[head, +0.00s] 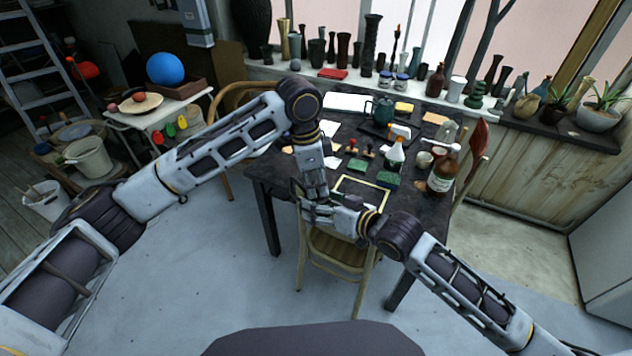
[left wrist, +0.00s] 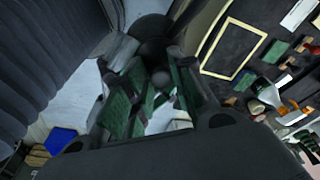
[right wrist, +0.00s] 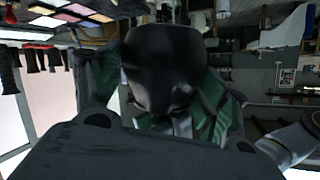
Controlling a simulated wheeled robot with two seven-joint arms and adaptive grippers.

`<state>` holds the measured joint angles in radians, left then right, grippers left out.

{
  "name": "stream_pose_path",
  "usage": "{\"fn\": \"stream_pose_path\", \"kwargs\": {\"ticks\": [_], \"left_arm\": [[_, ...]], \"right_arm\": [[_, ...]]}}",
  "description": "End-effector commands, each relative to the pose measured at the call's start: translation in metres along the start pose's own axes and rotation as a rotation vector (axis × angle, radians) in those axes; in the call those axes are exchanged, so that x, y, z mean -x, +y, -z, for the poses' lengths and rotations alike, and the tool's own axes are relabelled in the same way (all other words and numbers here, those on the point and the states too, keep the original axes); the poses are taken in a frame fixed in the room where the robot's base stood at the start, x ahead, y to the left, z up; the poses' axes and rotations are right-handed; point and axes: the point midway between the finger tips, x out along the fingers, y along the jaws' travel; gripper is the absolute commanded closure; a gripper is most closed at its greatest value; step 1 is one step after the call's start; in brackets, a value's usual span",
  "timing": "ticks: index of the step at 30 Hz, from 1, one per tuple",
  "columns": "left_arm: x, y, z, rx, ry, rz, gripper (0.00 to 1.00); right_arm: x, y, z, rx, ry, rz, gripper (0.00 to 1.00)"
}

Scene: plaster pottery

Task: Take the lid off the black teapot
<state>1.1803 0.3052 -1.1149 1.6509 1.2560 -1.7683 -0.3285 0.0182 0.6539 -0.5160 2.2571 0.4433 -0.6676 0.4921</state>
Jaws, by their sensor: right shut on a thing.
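A black rounded body, which I take to be the black teapot (right wrist: 163,70), fills the space between the fingers of my right gripper (right wrist: 170,110) in the right wrist view. That gripper is shut on it; exactly where it grips is hard to see. In the left wrist view the dark teapot (left wrist: 152,46) shows beyond the spread fingers of my left gripper (left wrist: 158,98), with a small round knob-like part between them. In the head view the left gripper (head: 314,204) and right gripper (head: 338,214) meet in front of the table, and they hide most of the teapot. Lid details are too dark to tell.
The dark table (head: 262,178) behind the grippers carries a teal mug (head: 383,110), bottles, a yellow frame (head: 362,182) and several small items. A wooden chair (head: 338,248) stands right under the grippers. The floor in front is clear.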

Motion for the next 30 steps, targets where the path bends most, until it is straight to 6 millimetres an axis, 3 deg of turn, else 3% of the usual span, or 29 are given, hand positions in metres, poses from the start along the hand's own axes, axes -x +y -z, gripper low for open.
{"fn": "stream_pose_path", "kwargs": {"ticks": [5,30], "left_arm": [[0.0002,0.0000,0.0000,0.000,0.000,0.000,1.00],[0.0043,-0.0004,0.0011,0.000,0.001,0.001,1.00]], "right_arm": [[0.0003,-0.0005,0.0014,0.001,0.003,0.001,0.77],[0.0002,-0.0004,0.0013,0.001,0.003,0.001,0.77]]}}
